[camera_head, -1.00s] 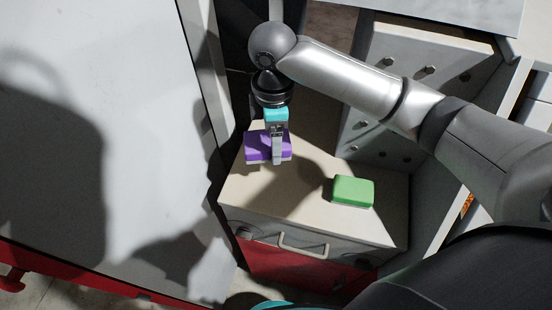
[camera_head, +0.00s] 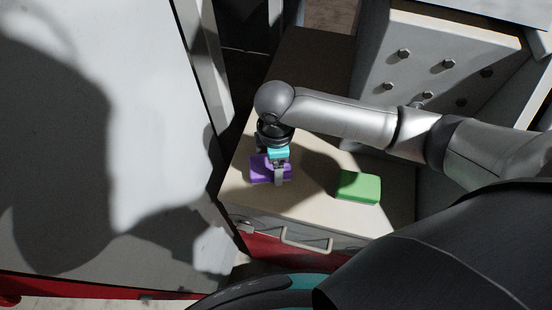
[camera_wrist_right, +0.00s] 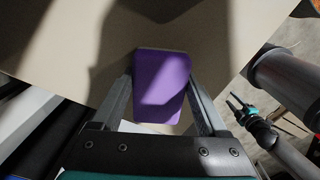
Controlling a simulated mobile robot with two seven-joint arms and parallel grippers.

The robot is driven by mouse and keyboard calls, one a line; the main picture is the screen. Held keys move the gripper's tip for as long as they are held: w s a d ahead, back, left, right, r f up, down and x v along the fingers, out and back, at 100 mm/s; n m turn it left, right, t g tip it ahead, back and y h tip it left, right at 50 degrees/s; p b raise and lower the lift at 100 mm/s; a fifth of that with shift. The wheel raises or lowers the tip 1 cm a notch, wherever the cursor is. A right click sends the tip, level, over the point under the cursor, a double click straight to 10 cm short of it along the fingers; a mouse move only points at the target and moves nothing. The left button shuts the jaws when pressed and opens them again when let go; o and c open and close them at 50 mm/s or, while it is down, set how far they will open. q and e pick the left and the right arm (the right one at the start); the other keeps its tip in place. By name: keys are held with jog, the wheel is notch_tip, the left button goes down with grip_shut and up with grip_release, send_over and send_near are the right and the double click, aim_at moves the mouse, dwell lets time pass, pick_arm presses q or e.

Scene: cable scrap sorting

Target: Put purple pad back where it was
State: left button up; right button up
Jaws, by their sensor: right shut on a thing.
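The purple pad (camera_head: 262,169) is at the left part of the beige cabinet top (camera_head: 305,196). My right gripper (camera_head: 279,178) comes down over it from above and is shut on it. In the right wrist view, the purple pad (camera_wrist_right: 162,88) sits between the two fingers of the right gripper (camera_wrist_right: 162,80). I cannot tell whether the pad touches the top or is held just above it. My left gripper (camera_wrist_right: 238,104) shows small and dark at the right of the wrist view; its opening is unclear. It is outside the head view.
A green pad (camera_head: 359,186) lies on the cabinet top to the right of the purple pad. A large pale panel (camera_head: 150,120) stands at the left. A grey unit with round knobs (camera_head: 440,75) is behind at the right. The top between the pads is clear.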

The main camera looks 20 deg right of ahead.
jog(key=shift+s, duration=0.15)
jog(key=o, duration=1.1)
jog(key=shift+f, duration=0.1)
notch_tip(320, 180, up, 12)
jog(key=shift+r, duration=0.15)
